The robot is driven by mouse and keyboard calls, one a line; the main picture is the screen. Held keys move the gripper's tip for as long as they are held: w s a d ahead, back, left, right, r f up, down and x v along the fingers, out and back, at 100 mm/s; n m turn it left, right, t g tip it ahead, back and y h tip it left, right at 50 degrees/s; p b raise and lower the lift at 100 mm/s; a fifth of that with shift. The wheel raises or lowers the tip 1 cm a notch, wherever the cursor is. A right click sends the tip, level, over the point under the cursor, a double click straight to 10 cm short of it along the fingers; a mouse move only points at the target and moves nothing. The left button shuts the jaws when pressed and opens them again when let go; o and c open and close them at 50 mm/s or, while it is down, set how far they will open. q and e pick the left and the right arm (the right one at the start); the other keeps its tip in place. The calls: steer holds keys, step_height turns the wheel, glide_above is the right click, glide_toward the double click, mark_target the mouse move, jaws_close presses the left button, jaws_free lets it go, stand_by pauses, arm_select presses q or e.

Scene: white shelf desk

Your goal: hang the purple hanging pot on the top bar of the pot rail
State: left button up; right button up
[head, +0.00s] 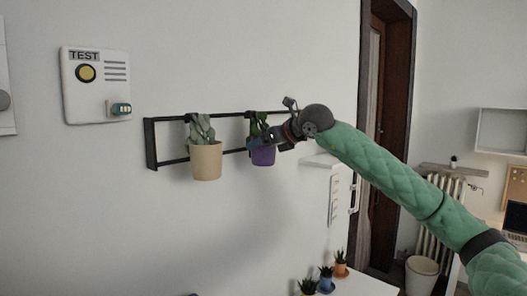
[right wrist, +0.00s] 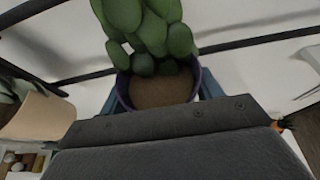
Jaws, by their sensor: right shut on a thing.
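The purple hanging pot (head: 263,156) holds a green cactus and is at the pot rail (head: 151,145), on the right half of its bars. In the head view its hook looks to be at the top bar, but I cannot tell whether it rests on it. My right gripper (head: 268,141) is shut on the purple pot from the right. In the right wrist view the purple pot (right wrist: 116,98) sits between the blue fingers, with soil and cactus visible. The black bars pass behind the plant. My left gripper is not in view.
A beige pot (head: 206,163) with a plant hangs on the rail to the left of the purple pot. A white test panel (head: 96,86) is on the wall above left. Several small potted plants (head: 326,281) stand on the white surface below right.

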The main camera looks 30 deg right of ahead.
steer(key=shift+r, duration=0.4)
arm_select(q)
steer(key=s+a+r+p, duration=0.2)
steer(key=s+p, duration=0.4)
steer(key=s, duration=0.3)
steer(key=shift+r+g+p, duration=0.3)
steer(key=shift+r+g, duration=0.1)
arm_select(e)
step_height(320, 180, up, 17)
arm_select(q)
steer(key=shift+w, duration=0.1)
arm_select(e)
steer(key=shift+w, duration=0.15)
